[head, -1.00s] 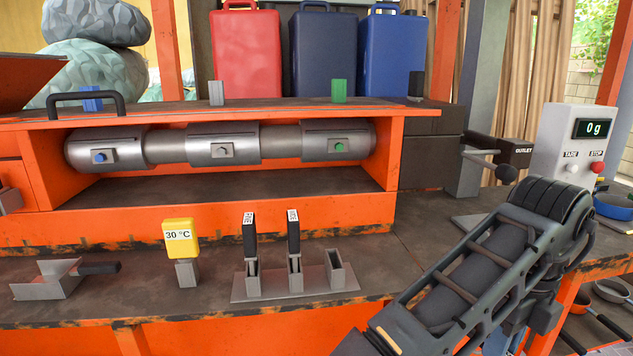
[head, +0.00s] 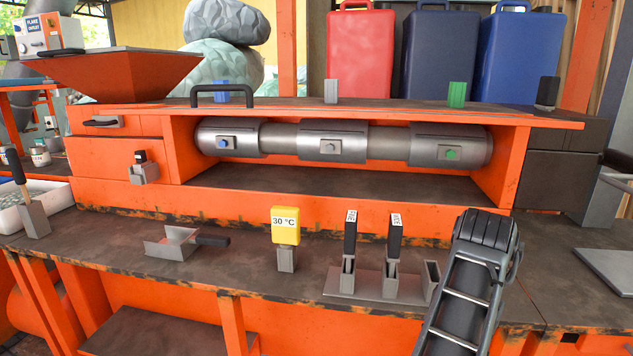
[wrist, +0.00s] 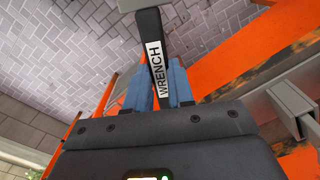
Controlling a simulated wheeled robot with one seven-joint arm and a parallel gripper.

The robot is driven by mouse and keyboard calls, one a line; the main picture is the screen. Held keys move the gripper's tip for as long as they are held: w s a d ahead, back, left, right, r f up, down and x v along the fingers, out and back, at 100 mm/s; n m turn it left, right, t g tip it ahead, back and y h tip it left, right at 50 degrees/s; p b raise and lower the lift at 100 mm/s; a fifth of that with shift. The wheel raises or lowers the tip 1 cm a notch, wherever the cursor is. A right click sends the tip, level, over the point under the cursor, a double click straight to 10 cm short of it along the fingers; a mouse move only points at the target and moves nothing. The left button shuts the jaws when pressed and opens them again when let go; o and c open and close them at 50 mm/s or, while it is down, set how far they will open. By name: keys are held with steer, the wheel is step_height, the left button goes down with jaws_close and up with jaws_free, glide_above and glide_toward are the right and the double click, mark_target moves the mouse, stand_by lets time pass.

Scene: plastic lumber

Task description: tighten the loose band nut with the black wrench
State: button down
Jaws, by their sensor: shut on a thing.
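In the wrist view my gripper (wrist: 160,82) has blue fingers shut on the black wrench (wrist: 153,38). A white label on its handle reads WRENCH, and a grey part shows at the top edge. In the head view my gripper and the wrench are out of sight. A steel barrel lies in the orange machine with three bands. The bands carry a blue nut (head: 223,143), a grey nut (head: 328,146) and a green nut (head: 452,153). I cannot tell from the frames which nut is loose.
On the bench ledge stand a yellow 30 °C display (head: 285,226), a metal scoop (head: 167,244) and a rack (head: 362,283) with two black-handled tools and an empty slot. A black handle (head: 224,89) rises above the barrel opening. An orange hopper (head: 125,72) is at left.

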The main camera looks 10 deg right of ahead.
steer(key=w+a+f+n, duration=0.1)
steer(key=a+f+n, duration=0.2)
steer(key=a+n, duration=0.2)
steer(key=shift+f+n, duration=0.3)
steer(key=shift+n, duration=0.4)
steer(key=c, duration=1.5)
jaws_free()
steer(key=shift+a, duration=0.1)
jaws_close()
